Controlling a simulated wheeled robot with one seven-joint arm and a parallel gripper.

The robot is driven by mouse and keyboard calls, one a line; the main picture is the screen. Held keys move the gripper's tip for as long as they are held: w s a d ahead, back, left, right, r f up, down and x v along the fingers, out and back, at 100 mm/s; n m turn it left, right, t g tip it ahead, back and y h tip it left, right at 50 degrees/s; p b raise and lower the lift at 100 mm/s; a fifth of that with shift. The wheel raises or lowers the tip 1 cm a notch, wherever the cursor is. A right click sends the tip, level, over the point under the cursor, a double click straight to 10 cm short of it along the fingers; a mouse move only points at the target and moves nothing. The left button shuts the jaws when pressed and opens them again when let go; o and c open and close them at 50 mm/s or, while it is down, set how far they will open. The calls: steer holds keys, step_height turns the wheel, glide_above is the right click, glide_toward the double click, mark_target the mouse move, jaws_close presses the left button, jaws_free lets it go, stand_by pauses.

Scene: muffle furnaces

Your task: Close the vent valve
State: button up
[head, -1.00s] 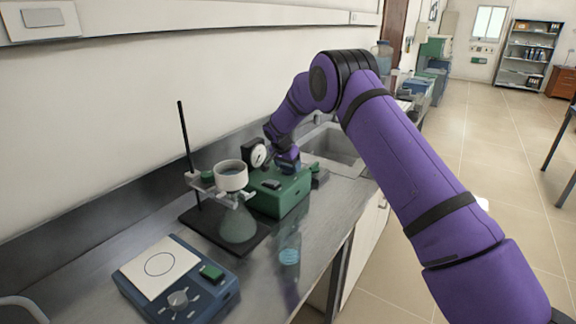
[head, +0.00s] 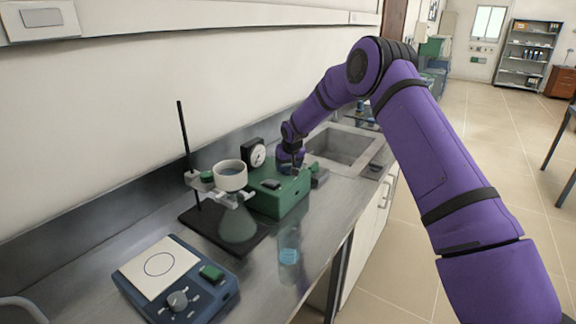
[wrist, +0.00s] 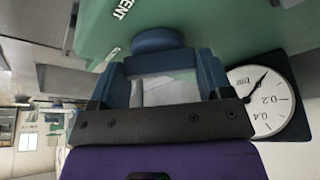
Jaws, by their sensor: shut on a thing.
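The green pump box (head: 277,198) stands on the steel bench behind the flask stand, and its green casing fills the top of the wrist view (wrist: 225,22). The word "VENT" is printed on it beside a round dark blue knob, the vent valve (wrist: 157,39). My gripper (wrist: 160,62) is shut on this knob, one blue finger on each side of it. In the head view my gripper (head: 291,168) is at the top of the box, and the knob is hidden there.
A pressure gauge (head: 255,155) stands close beside my gripper and also shows in the wrist view (wrist: 265,100). A flask with a white funnel (head: 231,176) on a stand is in front. A blue hotplate (head: 190,292) is nearest, a sink (head: 345,146) behind.

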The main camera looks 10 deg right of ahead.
steer(key=n+y, duration=0.1)
steer(key=n, duration=0.2)
steer(key=shift+d+n+g, duration=0.1)
steer(key=shift+n+g, duration=0.2)
steer(key=shift+n+g+y, duration=0.3)
steer(key=shift+n+y, duration=0.4)
steer(key=shift+n, duration=1.2)
steer(key=o, duration=0.9)
steer(key=v, duration=1)
steer(key=shift+d+r, duration=0.25)
steer(key=shift+r, duration=0.05)
